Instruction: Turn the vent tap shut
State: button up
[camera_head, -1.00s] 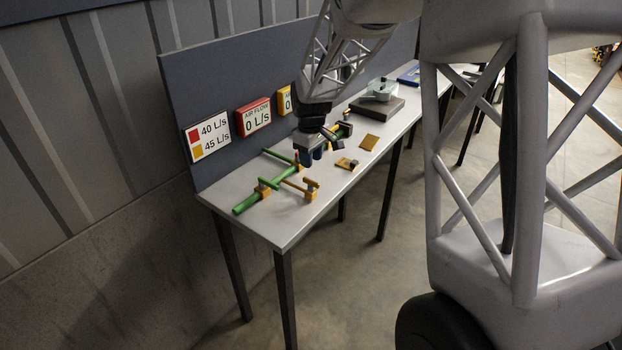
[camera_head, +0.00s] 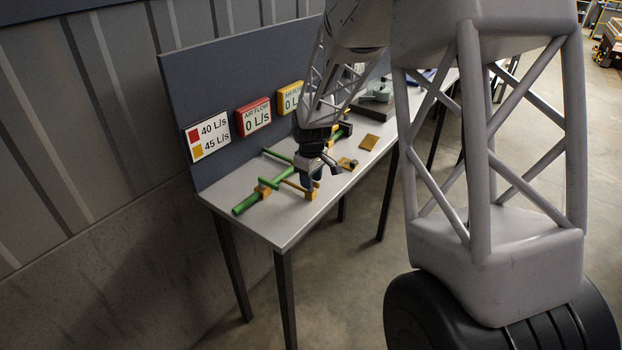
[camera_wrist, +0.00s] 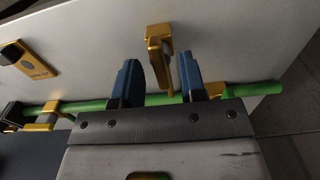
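A green pipe (camera_head: 247,203) with yellow fittings runs along the table; it crosses the wrist view too (camera_wrist: 255,89). A yellow branch off it ends in a yellow tap-like fitting (camera_wrist: 160,42); I cannot read a label that marks it as the vent tap. In the head view this fitting (camera_head: 312,195) is partly hidden by my gripper (camera_head: 312,181). My gripper (camera_wrist: 157,62) is open, its two blue fingers apart on either side of the yellow branch. Nothing is clearly gripped. Whether a finger touches the branch is not clear.
A yellow plate with a dark knob (camera_wrist: 35,62) lies to the left in the wrist view. A flat yellow plate (camera_head: 369,142) lies farther along the table (camera_head: 290,236). Signs on the back panel (camera_head: 225,75) read 40 L/s and 45 L/s, and a red gauge (camera_head: 253,117) reads 0 L/s.

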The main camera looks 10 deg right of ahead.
jog(key=shift+f, duration=0.1)
jog(key=shift+c, duration=0.4)
grip_shut()
